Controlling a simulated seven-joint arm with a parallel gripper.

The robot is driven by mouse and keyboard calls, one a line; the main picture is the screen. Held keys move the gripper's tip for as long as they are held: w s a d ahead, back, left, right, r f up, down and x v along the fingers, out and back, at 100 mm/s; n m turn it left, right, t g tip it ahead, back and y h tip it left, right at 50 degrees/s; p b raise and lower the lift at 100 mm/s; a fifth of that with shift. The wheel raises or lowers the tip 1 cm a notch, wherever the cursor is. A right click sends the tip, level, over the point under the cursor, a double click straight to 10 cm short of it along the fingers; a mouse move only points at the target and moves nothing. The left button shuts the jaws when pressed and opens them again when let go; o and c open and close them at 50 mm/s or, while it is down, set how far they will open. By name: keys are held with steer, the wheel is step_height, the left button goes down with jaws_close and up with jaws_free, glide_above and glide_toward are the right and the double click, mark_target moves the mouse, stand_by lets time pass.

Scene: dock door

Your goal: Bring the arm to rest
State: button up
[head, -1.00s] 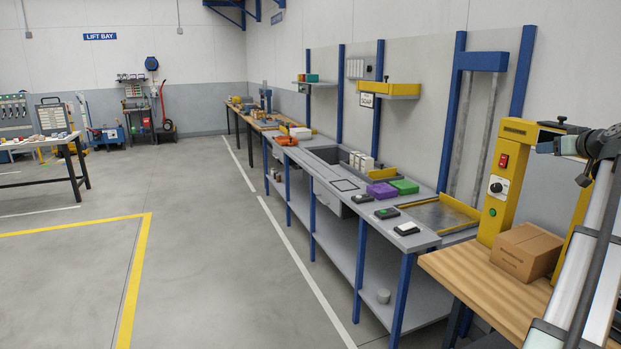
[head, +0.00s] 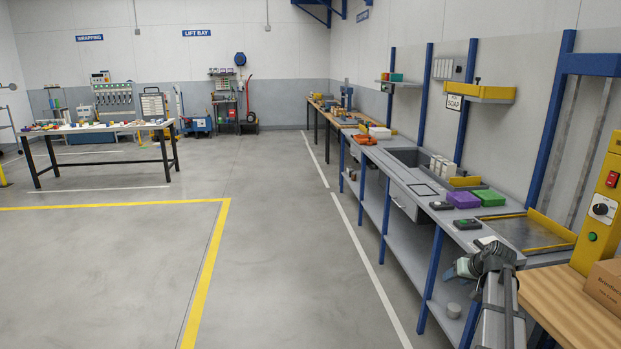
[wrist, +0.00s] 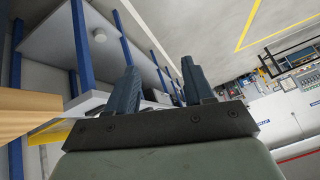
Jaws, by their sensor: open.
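My arm rises from the bottom right of the head view, and its end, my gripper (head: 462,269), is beside the near end of the grey workbench (head: 412,208). In the wrist view my gripper (wrist: 160,88) shows two dark fingers spread apart, with nothing between them. The wrist view looks past the fingers along the bench's lower shelf (wrist: 65,45) and blue legs. I cannot tell from the head view how far the gripper is from the bench edge.
A cardboard box (head: 606,288) sits on the wooden table (head: 570,305) at the right, by a yellow machine post (head: 598,215). Purple (head: 464,199) and green (head: 489,198) items lie on the bench. The floor (head: 290,270) to the left is clear.

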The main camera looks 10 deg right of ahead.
steer(key=s+a+f+n+g, duration=0.1)
steer(key=s+a+f+g, duration=0.1)
steer(key=a+f, duration=0.85)
steer(key=s+a+f+g, duration=0.25)
steer(key=a+f, duration=0.45)
steer(key=a, duration=0.6)
steer(key=s+a+f+n+g, duration=0.1)
steer(key=s+a+f, duration=0.45)
steer(key=a, duration=0.25)
steer(key=s+a+f+n+g, duration=0.1)
steer(key=s+a+f+g, duration=0.1)
steer(key=s+a+f, duration=0.4)
steer(key=s+f+g, duration=0.2)
steer(key=s+f, duration=0.4)
steer(key=s, duration=0.4)
steer(key=s+f+g, duration=0.2)
steer(key=s+f, duration=0.4)
steer(key=s, duration=0.4)
steer(key=s+a+f+g, duration=0.1)
steer(key=s+f+g, duration=0.1)
steer(key=s+f, duration=0.5)
steer(key=s, duration=0.4)
steer(key=shift+g+h, duration=0.3)
steer(key=shift+g, duration=0.05)
steer(key=shift+c, duration=0.5)
